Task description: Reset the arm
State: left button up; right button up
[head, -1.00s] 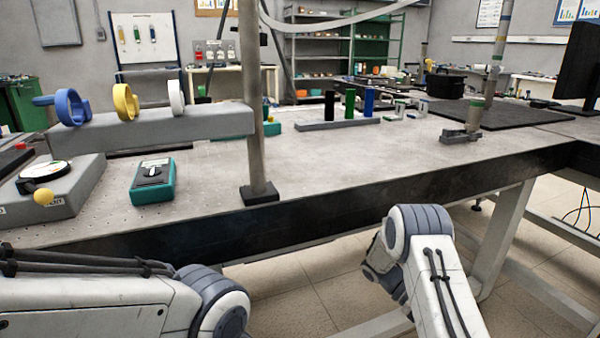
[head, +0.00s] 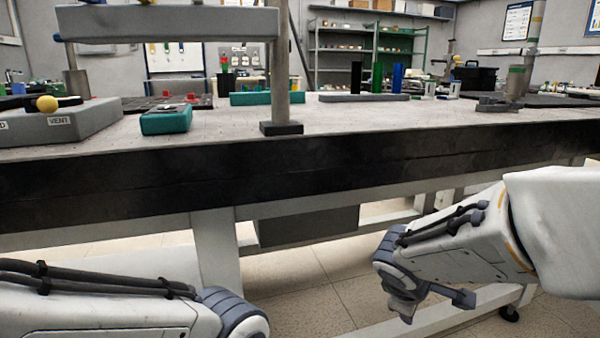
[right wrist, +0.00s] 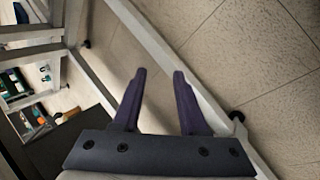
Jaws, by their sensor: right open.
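My right arm (head: 455,250) reaches in from the right in the head view, below the table's front edge. Its gripper (right wrist: 158,85) shows in the right wrist view with two dark fingers apart and nothing between them. The fingers are over bare floor, beside a white table leg. My left arm (head: 110,305) lies along the lower left of the head view. Its gripper is out of view.
The workbench (head: 350,155) spans the view with a dark front edge. On it are a teal box (head: 166,120), a grey block with a yellow knob (head: 47,104), a post (head: 280,75) and several cylinders. Tiled floor lies below, with white table legs (head: 216,250).

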jog(key=s+a+r+m+g+y+p, duration=0.1)
jog(key=s+a+r+g+y+p, duration=0.2)
jog(key=s+a+r+p, duration=0.7)
jog(key=s+a+r+m+g+y+p, duration=0.2)
jog(key=s+a+r+p, duration=0.55)
jog(key=s+p, duration=0.35)
notch_tip(320, 180, up, 35)
jog(key=p, duration=3.4)
jog(key=shift+d+p, duration=0.2)
jog(key=shift+p, duration=0.15)
